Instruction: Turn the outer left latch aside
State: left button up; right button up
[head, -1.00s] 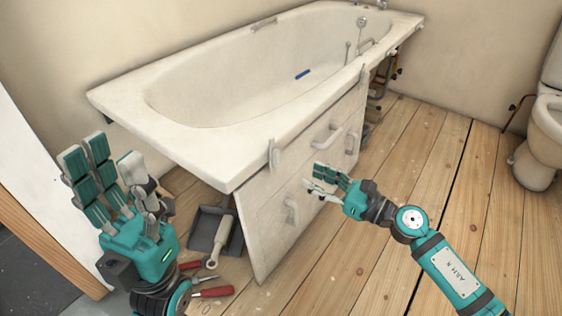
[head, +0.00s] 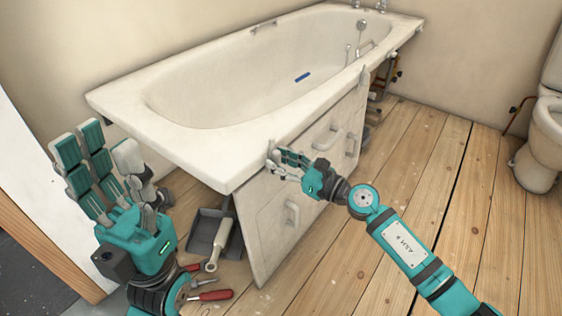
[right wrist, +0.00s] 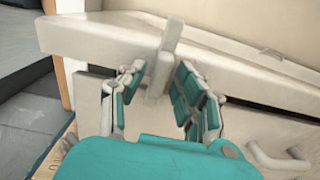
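The outer left latch (right wrist: 167,57) is a pale upright tab on the bath rim above the panel. In the right wrist view it stands between the fingers of my right gripper (right wrist: 158,80), close to the right-hand fingers; I cannot tell whether they touch. In the head view my right gripper (head: 281,164) is at the latch and hides most of it. Its fingers are apart. My left gripper (head: 100,152) is open and empty, fingers up, left of the bath. The white bath panel (head: 262,235) stands below the rim with its handles showing.
The bathtub (head: 185,140) fills the middle. A second latch (head: 364,76) sits farther along the rim. A dark dustpan (head: 204,228) and red-handled tools (head: 212,296) lie on the floor by the panel. Wooden floor (head: 430,160) is clear right of the bath; a toilet (head: 540,150) stands far right.

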grip_shut()
